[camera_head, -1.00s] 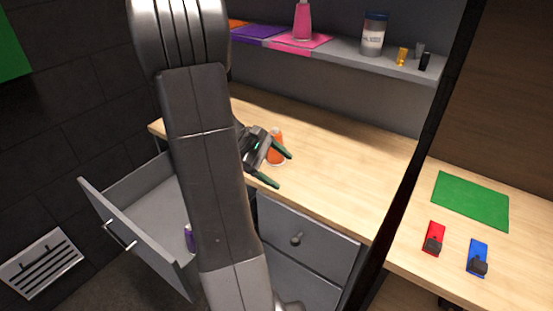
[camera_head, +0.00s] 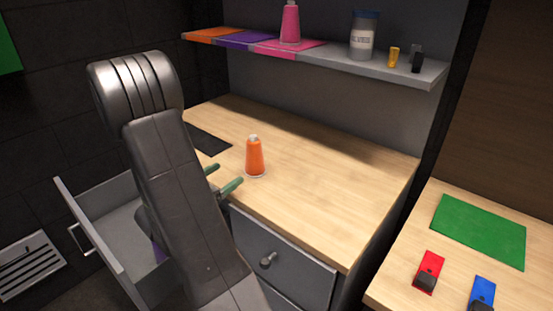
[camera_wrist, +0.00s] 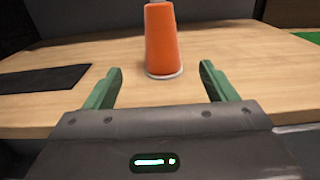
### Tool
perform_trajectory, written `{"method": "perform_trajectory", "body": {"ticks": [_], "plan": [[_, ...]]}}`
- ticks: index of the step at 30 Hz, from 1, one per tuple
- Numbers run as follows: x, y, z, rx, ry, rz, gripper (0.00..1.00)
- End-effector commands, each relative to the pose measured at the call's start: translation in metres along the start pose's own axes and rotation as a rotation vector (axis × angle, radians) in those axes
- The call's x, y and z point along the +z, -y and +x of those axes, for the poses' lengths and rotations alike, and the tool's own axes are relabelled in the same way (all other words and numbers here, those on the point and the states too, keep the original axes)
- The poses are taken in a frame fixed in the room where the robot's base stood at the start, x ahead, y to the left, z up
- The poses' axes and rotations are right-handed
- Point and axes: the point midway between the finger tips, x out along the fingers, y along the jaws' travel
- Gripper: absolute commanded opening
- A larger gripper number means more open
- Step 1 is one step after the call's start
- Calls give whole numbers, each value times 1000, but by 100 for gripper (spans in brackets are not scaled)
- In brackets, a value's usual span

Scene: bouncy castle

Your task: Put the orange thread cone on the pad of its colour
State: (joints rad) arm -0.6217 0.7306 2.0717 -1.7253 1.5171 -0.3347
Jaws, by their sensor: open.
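The orange thread cone (camera_head: 255,157) stands upright on the wooden desk, towards its front left. The orange pad (camera_head: 211,35) lies at the left end of the grey shelf above the desk. My gripper (camera_head: 224,178) is open and empty at the desk's front edge, short of the cone. In the wrist view the orange thread cone (camera_wrist: 162,42) stands just beyond and between the green fingertips of my gripper (camera_wrist: 161,72), not touching them. My arm hides part of the gripper in the head view.
On the shelf (camera_head: 400,72) are a purple pad (camera_head: 245,40), a pink pad (camera_head: 300,50) bearing a pink cone (camera_head: 290,24), a jar (camera_head: 363,36) and small items. An open drawer (camera_head: 100,228) juts out below. A black mat (camera_head: 209,140) lies left of the orange cone.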

Motion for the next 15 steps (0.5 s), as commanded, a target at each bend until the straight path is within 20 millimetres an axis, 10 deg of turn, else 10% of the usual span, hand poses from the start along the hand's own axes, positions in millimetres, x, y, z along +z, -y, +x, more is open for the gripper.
{"method": "perform_trajectory", "body": {"ticks": [15], "plan": [[0, 1, 62, -4, 0, -1, 78]]}}
